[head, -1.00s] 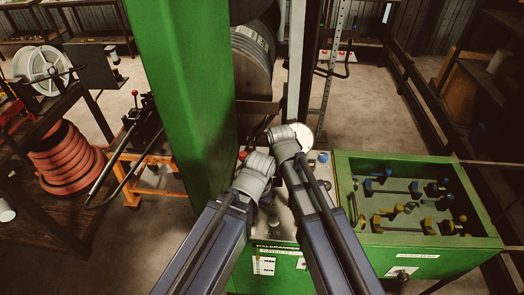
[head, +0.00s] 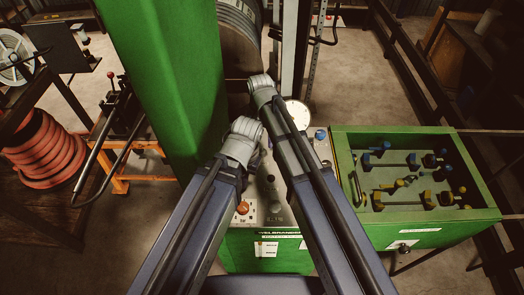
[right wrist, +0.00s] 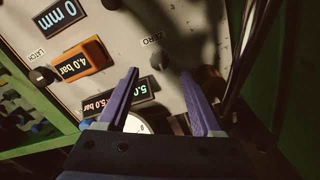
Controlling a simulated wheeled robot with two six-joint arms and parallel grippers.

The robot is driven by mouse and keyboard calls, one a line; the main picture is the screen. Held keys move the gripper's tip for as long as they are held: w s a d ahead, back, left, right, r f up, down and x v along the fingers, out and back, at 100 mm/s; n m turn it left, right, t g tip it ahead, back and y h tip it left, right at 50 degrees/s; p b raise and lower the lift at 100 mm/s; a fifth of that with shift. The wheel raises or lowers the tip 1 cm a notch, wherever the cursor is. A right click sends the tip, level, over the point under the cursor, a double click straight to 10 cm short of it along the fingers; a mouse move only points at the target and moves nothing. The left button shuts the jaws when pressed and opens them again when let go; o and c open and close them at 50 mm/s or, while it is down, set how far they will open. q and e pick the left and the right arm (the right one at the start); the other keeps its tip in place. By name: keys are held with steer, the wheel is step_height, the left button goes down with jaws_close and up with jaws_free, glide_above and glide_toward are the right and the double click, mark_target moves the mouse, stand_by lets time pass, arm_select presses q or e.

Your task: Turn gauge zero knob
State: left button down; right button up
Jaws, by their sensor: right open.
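In the right wrist view the grey gauge panel (right wrist: 120,35) fills the upper middle, with the ZERO label on it. The dark zero knob (right wrist: 159,61) sits just below that label, partly in shadow. My right gripper (right wrist: 160,74) is open and empty, its two blue fingers pointing at the panel, with the knob lying between the fingertip lines; contact cannot be told. A white dial (right wrist: 138,124) shows partly between the fingers. In the head view the round white gauge (head: 298,112) stands beside my right wrist. My left gripper is hidden behind its wrist.
A lit display (right wrist: 62,12) and an orange display (right wrist: 80,60) are on the panel, with a LATCH knob (right wrist: 41,75). A green tray (head: 478,213) of fittings stands to the right. A green column (head: 165,80) rises close to my left arm.

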mark_target(262, 151)
arm_select(q)
step_height(262, 151, down, 6)
steer(key=b, duration=0.5)
steer(key=shift+r, duration=0.1)
arm_select(e)
step_height(262, 151, down, 6)
steer(key=shift+r, duration=0.1)
steer(key=shift+s, duration=0.1)
jaws_close()
